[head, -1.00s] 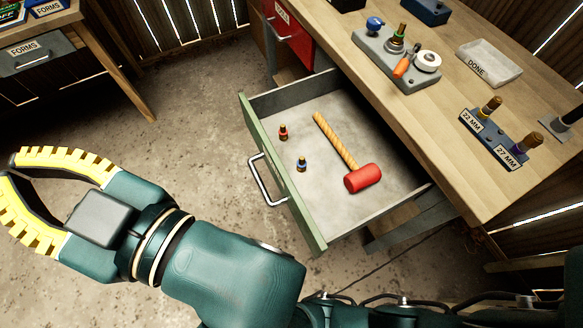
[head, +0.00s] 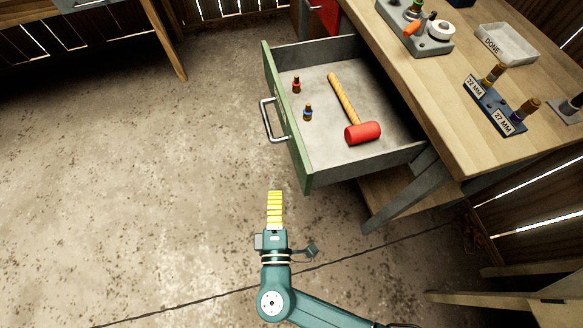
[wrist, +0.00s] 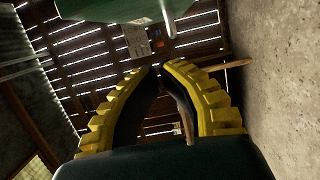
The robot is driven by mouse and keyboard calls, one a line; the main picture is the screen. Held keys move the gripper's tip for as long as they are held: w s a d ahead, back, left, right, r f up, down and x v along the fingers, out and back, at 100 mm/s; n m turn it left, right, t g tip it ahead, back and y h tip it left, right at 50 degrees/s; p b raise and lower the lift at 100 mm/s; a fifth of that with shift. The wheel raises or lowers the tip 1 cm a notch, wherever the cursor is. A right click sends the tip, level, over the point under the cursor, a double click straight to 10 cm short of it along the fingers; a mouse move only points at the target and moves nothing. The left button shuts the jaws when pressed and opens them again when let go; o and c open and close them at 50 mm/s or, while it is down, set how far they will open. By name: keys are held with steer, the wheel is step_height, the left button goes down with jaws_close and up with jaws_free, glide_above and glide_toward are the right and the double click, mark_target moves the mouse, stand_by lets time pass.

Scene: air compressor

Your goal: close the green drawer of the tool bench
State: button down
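The green drawer (head: 289,125) of the tool bench is pulled well out, its green front facing left with a metal handle (head: 270,121). Inside lie a mallet with a red head (head: 362,133) and two small bottle-like items, one red (head: 296,85) and one blue-banded (head: 308,112). My gripper (head: 275,193) is below and left of the drawer front in the head view, apart from it. Its yellow fingers (wrist: 161,67) curve together with their tips nearly meeting, and nothing is held. A green panel, seemingly the drawer front (wrist: 120,8), shows at the top of the wrist view.
The bench top (head: 440,95) carries a grey tool holder (head: 425,40), a DONE tray (head: 505,43) and a blue size-marked stand (head: 493,105). A red drawer (head: 323,15) is behind. The floor (head: 150,180) left of the drawer is clear.

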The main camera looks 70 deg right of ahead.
steer(key=s+d+b, duration=0.1)
steer(key=d+b, duration=0.1)
steer(key=d, duration=0.5)
steer(key=shift+s+r, duration=0.15)
steer(key=shift+s+d, duration=0.15)
